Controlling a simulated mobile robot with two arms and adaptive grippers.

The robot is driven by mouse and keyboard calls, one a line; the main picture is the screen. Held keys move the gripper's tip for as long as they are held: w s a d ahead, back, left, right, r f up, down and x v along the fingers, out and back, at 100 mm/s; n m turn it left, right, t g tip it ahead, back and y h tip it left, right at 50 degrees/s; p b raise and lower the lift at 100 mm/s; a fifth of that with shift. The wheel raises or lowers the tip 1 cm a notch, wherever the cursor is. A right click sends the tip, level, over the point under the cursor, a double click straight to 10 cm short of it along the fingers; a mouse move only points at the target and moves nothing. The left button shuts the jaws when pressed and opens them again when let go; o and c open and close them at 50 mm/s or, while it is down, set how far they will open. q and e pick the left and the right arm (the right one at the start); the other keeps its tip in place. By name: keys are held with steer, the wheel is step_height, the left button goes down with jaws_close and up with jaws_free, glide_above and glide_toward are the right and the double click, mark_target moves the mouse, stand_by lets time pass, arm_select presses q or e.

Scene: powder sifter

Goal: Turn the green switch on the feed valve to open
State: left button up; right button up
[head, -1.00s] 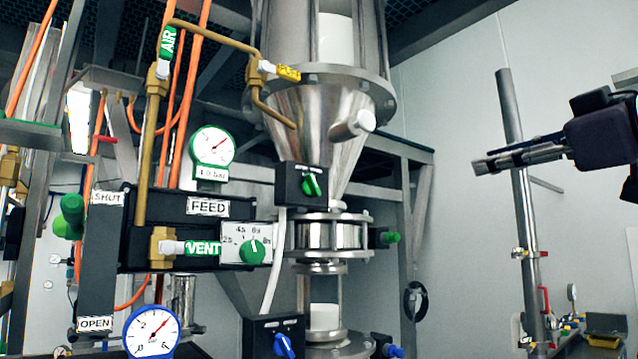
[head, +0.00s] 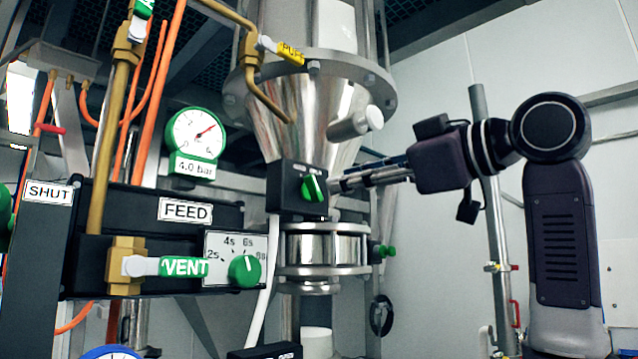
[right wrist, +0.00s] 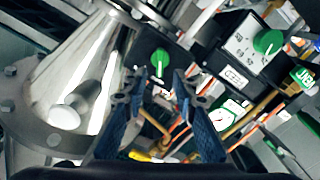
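The green switch (head: 314,188) is a knob on the front of a black box (head: 290,203) below the steel hopper cone. The knob looks tilted from upright. It also shows in the right wrist view (right wrist: 160,63), just beyond and between the fingertips. My right gripper (head: 340,184) comes in from the right, its fingertips close to the knob. In the right wrist view my right gripper (right wrist: 160,82) has its two blue fingers apart with nothing between them. I cannot tell whether they touch the knob. My left gripper is not in view.
Left of the switch are a FEED panel (head: 185,210), a pressure gauge (head: 195,133), a VENT handle (head: 184,267) and a timer dial (head: 244,271). A white cable (head: 262,300) hangs from the switch box. The hopper cone (head: 315,110) rises above it.

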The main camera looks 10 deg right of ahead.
mark_target(317, 187)
steer(key=p+x, duration=0.1)
steer(key=x, duration=0.4)
steer(key=shift+p, duration=0.3)
steer(key=shift+w+a, duration=0.2)
steer(key=shift+w, duration=0.15)
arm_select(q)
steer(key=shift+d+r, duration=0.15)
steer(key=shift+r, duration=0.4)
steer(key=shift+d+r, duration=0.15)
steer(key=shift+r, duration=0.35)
arm_select(e)
jaws_close()
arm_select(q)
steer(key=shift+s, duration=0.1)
